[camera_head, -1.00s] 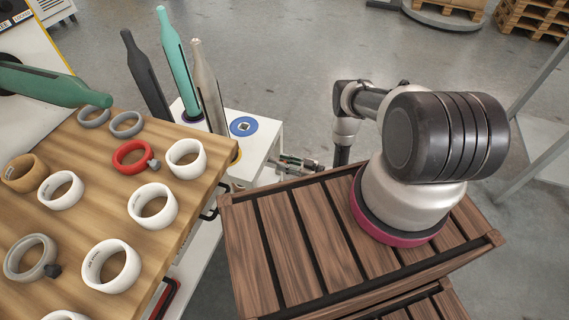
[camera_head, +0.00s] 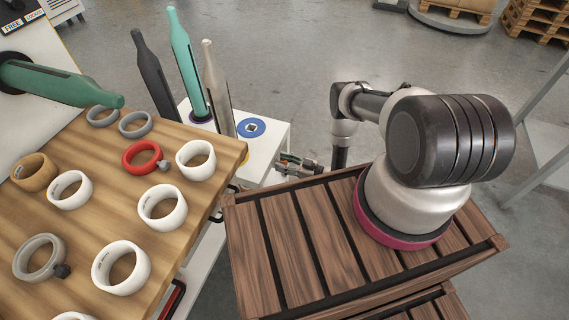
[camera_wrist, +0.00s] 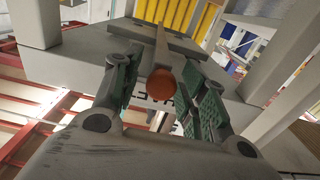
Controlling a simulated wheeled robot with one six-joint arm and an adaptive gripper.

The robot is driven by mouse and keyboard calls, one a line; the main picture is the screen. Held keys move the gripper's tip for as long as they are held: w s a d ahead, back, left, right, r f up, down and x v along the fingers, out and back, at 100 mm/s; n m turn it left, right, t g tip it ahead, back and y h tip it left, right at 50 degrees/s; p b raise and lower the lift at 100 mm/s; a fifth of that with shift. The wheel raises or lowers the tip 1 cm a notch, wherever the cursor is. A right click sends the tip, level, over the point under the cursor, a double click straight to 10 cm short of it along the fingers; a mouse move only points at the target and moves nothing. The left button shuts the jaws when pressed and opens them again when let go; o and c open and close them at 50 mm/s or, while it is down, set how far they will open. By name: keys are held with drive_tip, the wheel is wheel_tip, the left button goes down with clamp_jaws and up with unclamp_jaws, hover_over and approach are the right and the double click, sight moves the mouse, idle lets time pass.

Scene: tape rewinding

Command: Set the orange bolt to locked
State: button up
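In the wrist view an orange round knob (camera_wrist: 162,84) sits at the end of a pale bar, in front of a grey plate with dark lettering partly hidden behind it. I take it for the orange bolt. My gripper (camera_wrist: 162,92) is open, with one green-padded finger on each side of the knob and space showing around it. I cannot tell how deep the knob lies between the pads. In the head view my gripper (camera_head: 302,164) is small, beside the white cabinet; the bolt cannot be made out there.
A wooden table (camera_head: 110,215) with several rings stands at left. Tall bottle-like shapes and a blue ring (camera_head: 251,127) are by the white cabinet (camera_head: 268,155). A slatted wooden crate top (camera_head: 330,250) lies below my arm. Red rails (camera_wrist: 40,100) show in the wrist view.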

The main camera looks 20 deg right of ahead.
drive_tip(key=v, duration=1.2)
idle(0.3)
